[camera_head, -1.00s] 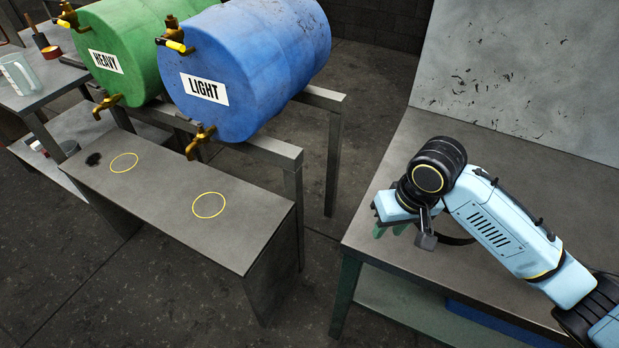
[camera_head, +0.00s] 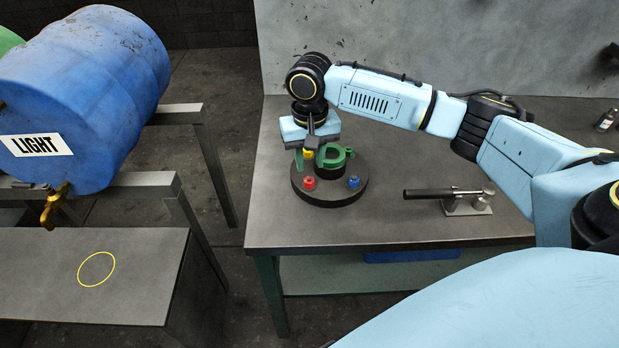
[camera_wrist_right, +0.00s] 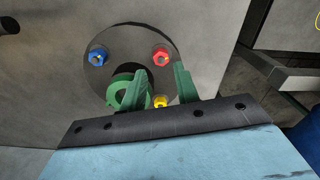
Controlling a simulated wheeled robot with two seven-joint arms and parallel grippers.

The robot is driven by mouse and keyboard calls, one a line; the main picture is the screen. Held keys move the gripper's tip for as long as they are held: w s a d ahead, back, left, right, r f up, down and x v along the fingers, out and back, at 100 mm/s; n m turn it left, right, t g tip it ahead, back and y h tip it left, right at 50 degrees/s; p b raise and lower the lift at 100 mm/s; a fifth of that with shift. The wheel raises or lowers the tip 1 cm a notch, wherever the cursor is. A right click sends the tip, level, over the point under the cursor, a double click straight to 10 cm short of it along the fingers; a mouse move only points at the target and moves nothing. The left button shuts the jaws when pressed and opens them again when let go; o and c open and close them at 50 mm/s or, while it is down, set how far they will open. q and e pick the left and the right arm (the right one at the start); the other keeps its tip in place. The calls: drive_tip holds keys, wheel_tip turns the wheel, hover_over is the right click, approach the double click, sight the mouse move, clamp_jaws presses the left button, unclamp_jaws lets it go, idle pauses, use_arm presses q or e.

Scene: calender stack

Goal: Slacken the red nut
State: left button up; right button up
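The red nut (camera_head: 310,183) sits near the front left edge of a dark round plate (camera_head: 330,199) on the bench. It also shows in the right wrist view (camera_wrist_right: 160,56). A blue nut (camera_head: 354,182) is to its right, and a yellow nut (camera_head: 308,154) is behind it. A green ring-shaped part (camera_head: 345,154) stands on the plate. My right gripper (camera_head: 310,160) is above the plate's back left part. Its green fingers are apart, with the yellow nut showing between them in the wrist view (camera_wrist_right: 160,101). They are clear of the red nut. My left gripper is out of view.
A black-handled metal lever device (camera_head: 465,202) lies on the bench (camera_head: 400,228) to the right. A small bottle (camera_head: 605,120) stands at the far right. Left of the bench are a blue drum (camera_head: 90,90) and a low grey stand (camera_head: 140,250). The bench's front middle is clear.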

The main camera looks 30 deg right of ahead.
sight(310, 182)
wheel_tip(310, 182, down, 6)
drive_tip(key=shift+r+b, duration=0.1)
drive_tip(key=shift+b, duration=0.2)
drive_tip(key=shift+c, duration=0.4)
